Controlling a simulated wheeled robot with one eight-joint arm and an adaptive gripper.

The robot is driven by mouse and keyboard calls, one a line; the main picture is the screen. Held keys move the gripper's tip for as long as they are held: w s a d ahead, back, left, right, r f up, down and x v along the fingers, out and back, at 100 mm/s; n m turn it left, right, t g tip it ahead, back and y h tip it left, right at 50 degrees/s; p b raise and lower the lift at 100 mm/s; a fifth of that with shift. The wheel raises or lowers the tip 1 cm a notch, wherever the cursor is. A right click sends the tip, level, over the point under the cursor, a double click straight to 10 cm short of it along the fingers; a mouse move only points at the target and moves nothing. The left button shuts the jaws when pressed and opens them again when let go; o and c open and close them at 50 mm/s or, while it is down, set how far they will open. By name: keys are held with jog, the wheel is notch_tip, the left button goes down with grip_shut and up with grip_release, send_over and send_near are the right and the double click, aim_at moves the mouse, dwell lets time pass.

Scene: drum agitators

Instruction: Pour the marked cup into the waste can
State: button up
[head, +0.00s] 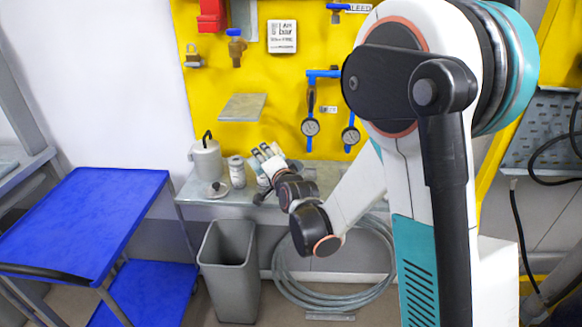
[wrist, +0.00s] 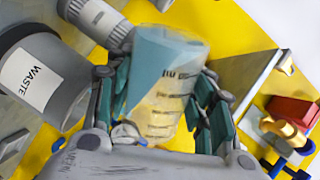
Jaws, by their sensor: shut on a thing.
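My gripper (wrist: 165,110) is shut on the marked cup (wrist: 172,85), a translucent beaker with dark graduation lines and bluish contents. In the head view my gripper (head: 268,158) is over the shelf, right of the waste can (head: 207,162); the cup is too small to make out there. The grey waste can, labelled WASTE, also shows in the wrist view (wrist: 45,80), left of the cup and apart from it. How far the cup is tilted is hard to tell.
A grey labelled jar (head: 237,172) stands between the waste can and my gripper. A small knobbed lid (head: 217,189) lies in front on the shelf. A grey bin (head: 228,270) stands on the floor below. A blue cart (head: 85,215) is at left; a yellow tool board (head: 205,100) is behind.

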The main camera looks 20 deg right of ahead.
jog(key=shift+f+m, duration=0.15)
jog(key=shift+m, duration=0.15)
dwell(0.5)
